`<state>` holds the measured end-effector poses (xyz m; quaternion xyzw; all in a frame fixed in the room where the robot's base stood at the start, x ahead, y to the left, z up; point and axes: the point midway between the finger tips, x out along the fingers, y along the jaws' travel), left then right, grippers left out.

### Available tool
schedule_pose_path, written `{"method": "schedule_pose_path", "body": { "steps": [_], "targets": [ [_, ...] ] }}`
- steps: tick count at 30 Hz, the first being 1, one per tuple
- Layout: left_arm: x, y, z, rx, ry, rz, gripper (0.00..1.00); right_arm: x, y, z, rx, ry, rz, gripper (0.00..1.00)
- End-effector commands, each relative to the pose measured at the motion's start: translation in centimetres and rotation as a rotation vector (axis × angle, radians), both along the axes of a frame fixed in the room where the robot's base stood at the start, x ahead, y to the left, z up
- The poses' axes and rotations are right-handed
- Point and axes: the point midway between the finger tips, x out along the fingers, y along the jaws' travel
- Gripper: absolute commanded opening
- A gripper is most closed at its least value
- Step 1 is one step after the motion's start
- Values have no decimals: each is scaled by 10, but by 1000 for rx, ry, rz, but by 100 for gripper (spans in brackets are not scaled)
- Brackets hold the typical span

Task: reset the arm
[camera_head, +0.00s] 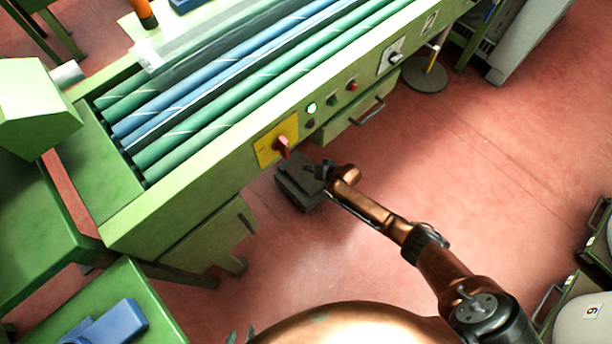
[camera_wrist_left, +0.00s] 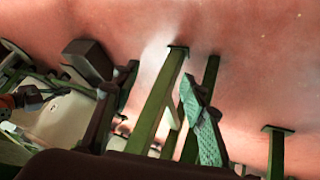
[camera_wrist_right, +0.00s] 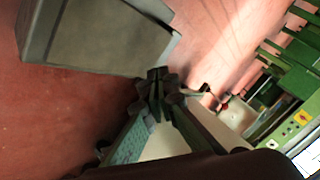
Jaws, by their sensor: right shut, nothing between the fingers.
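My right arm (camera_head: 385,220) reaches from the lower right of the head view toward the front of the green machine. Only small tips of my left gripper (camera_head: 240,336) show at the bottom edge of the head view. The left wrist view shows a teal textured part (camera_wrist_left: 206,128), but the finger opening is unclear.
The green machine (camera_head: 205,212) carries blue and green rolls, a yellow plate with a red switch (camera_head: 283,147) and several buttons. A green table (camera_head: 150,310) with a blue object (camera_head: 112,323) is at lower left. Carts stand at right. Red floor (camera_head: 500,180) between is clear.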

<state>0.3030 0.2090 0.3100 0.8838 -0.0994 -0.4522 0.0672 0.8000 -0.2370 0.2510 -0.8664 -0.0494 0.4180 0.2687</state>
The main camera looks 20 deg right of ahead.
Motion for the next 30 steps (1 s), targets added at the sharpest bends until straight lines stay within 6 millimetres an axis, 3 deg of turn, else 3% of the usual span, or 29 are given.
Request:
{"method": "schedule_pose_path", "body": {
  "steps": [12,16,20,24,30],
  "targets": [
    [0,0,0,0,0,0,40,0,0,0,0,-1,1,0],
    [-1,0,0,2,6,-1,40,-21,9,-11,-3,16,22,0],
    [-3,1,1,4,27,-4,40,-81,34,-37,-13,55,89,0],
    [-9,3,1,10,66,-9,40,-176,66,-59,-29,101,183,0],
    [-17,5,2,19,125,-16,40,-302,89,-55,-69,142,284,0]
  ]
}}
